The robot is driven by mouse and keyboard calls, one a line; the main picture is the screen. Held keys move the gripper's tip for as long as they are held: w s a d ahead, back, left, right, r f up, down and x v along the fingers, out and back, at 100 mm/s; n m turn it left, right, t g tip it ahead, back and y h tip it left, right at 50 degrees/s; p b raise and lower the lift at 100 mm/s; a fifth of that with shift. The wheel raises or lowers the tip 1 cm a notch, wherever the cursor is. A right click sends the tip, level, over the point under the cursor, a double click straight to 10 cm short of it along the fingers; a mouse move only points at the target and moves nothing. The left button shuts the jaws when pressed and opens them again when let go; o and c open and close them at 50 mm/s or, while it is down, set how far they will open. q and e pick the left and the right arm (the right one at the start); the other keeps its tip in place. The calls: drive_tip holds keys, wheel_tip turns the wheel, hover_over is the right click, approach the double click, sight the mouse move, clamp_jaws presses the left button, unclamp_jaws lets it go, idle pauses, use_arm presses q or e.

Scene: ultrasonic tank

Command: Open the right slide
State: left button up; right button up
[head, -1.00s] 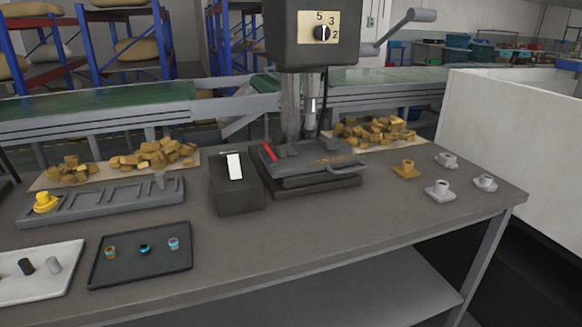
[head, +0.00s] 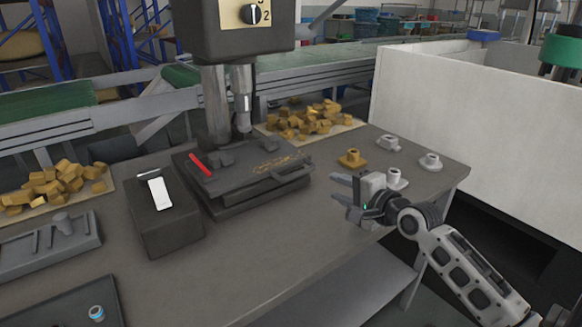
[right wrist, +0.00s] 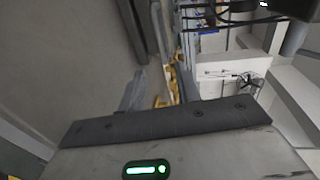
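A dark grey fixture (head: 235,205) with a flat plate on top sits under the press on the workbench in the head view. A plate-like part (head: 283,176) juts out at its right side, which may be the right slide; I cannot tell how far out it stands. My right gripper (head: 337,190) is to the right of this fixture, over the bench's front right part, with fingers apart, pointing left and empty. In the right wrist view its two fingers (right wrist: 160,92) also stand apart with nothing between them. My left gripper is not in view.
A dark box with a white switch (head: 159,193) stands left of the fixture. The press head (head: 235,25) hangs above it. Yellow blocks (head: 310,120) lie behind, and small flanged parts (head: 351,159) stand behind my right gripper. A white wall (head: 470,115) stands at right.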

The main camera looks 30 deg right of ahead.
sight(302, 173)
drive_tip(key=b+x, duration=0.1)
drive_tip(key=x, duration=1.3)
drive_tip(key=shift+w+a+f+b, duration=0.15)
drive_tip(key=shift+w+a+b, duration=0.1)
drive_tip(key=shift+w+b, duration=0.15)
drive_tip(key=shift+s, duration=0.1)
clamp_jaws()
